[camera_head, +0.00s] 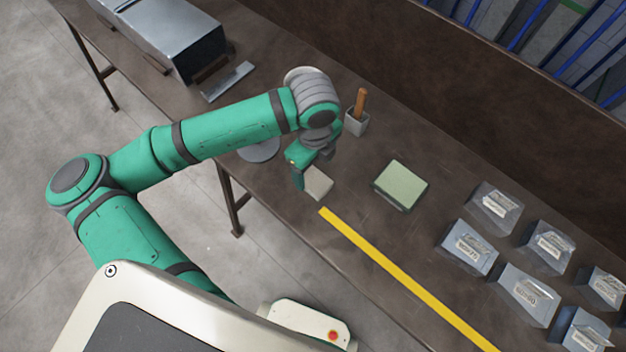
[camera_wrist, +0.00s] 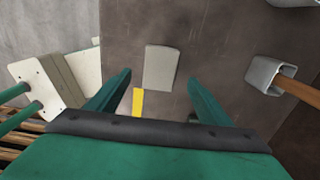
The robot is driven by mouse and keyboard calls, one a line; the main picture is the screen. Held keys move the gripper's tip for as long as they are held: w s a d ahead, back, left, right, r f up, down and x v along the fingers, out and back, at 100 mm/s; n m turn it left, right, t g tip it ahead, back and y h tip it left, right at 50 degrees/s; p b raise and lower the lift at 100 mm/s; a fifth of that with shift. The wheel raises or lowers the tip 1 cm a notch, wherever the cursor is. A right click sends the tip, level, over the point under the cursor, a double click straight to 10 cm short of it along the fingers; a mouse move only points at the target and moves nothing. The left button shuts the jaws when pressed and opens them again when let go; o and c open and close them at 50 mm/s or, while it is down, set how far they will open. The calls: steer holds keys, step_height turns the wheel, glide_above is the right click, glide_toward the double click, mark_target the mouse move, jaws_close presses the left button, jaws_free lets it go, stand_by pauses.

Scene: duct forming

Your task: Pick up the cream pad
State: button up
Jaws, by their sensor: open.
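The cream pad (camera_head: 318,184) is a small pale block lying on the brown bench near its front edge, close to the end of a yellow strip. In the wrist view the pad (camera_wrist: 161,68) looks greyish and lies ahead, between the lines of the two green fingers. My gripper (camera_head: 299,180) is right beside the pad in the head view and partly covers it. The wrist view shows the gripper (camera_wrist: 160,78) open and empty, its fingers apart on either side of the pad. I cannot tell how far the fingertips are above the bench.
The yellow strip (camera_head: 400,275) runs along the bench. A green pad (camera_head: 401,183) lies to the right. A grey cup (camera_head: 356,122) with a wooden handle stands behind. Several labelled grey pieces (camera_head: 469,247) lie at the right. A metal duct (camera_head: 175,35) sits at the far left.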

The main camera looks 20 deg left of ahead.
mark_target(314, 180)
steer(key=shift+d+f, duration=0.1)
steer(key=shift+f, duration=3.2)
steer(key=shift+c, duration=0.3)
steer(key=c, duration=1.2)
